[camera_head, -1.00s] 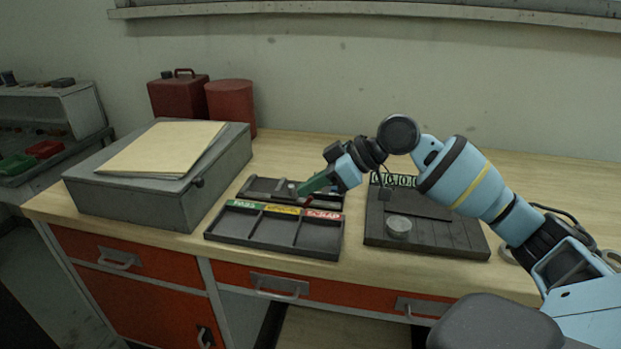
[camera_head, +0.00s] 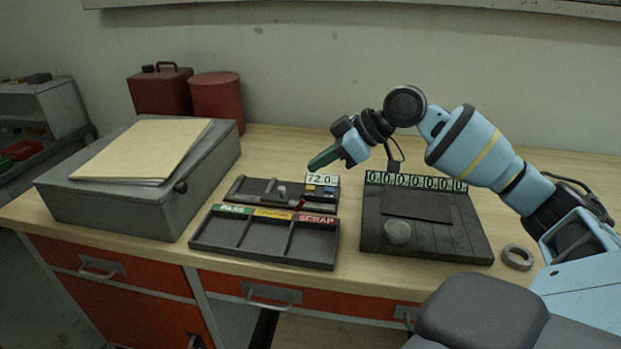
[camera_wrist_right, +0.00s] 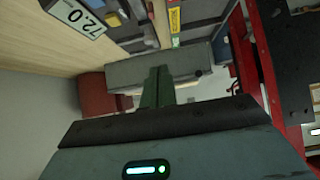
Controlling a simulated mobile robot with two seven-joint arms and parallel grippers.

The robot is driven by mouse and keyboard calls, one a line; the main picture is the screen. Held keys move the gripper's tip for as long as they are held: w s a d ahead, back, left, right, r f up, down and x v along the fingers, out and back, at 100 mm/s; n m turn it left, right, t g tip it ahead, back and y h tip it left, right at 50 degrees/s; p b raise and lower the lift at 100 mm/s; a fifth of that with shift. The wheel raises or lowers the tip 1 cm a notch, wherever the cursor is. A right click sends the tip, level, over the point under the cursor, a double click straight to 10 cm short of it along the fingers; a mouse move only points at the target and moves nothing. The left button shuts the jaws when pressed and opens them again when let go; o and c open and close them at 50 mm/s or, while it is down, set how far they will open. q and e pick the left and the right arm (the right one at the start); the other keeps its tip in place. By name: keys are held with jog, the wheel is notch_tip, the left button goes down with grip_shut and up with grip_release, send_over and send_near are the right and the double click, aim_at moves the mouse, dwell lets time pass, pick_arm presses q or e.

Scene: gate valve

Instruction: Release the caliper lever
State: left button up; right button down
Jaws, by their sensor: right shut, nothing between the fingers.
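The caliper gauge (camera_head: 262,191) is a dark fixture on the bench behind the sorting tray. Its display (camera_head: 321,180) reads 72.0 and also shows in the right wrist view (camera_wrist_right: 78,14). A small red part (camera_head: 302,203), possibly the lever, is at its front right. A small grey round piece (camera_head: 282,191) sits on the gauge. My right gripper (camera_head: 323,160), with green fingers, is shut and empty above and behind the gauge, apart from it. Its fingers (camera_wrist_right: 158,88) are together in the right wrist view. My left gripper is not in view.
The tray (camera_head: 262,256) labelled PASS, a yellow label and SCRAP stands in front of the gauge. A dark board with counter digits (camera_head: 415,182) and a grey disc (camera_head: 398,232) is to the right, with a ring (camera_head: 517,257) beyond. A grey case (camera_head: 130,205) stands left.

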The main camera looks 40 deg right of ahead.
aim_at(303, 200)
jog(key=x, duration=0.9)
jog(key=shift+w+a+f, duration=0.1)
jog(key=shift+w+a, duration=0.05)
jog(key=shift+a, duration=0.1)
jog(key=shift+s+d+f+p, duration=0.35)
jog(key=shift+s+d+f, duration=0.3)
jog(key=shift+s+d, duration=0.25)
jog(key=shift+s+d+f, duration=0.3)
jog(key=shift+s, duration=0.15)
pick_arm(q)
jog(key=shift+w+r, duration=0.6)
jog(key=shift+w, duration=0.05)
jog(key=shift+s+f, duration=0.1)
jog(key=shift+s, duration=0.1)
pick_arm(e)
jog(key=shift+f, duration=0.15)
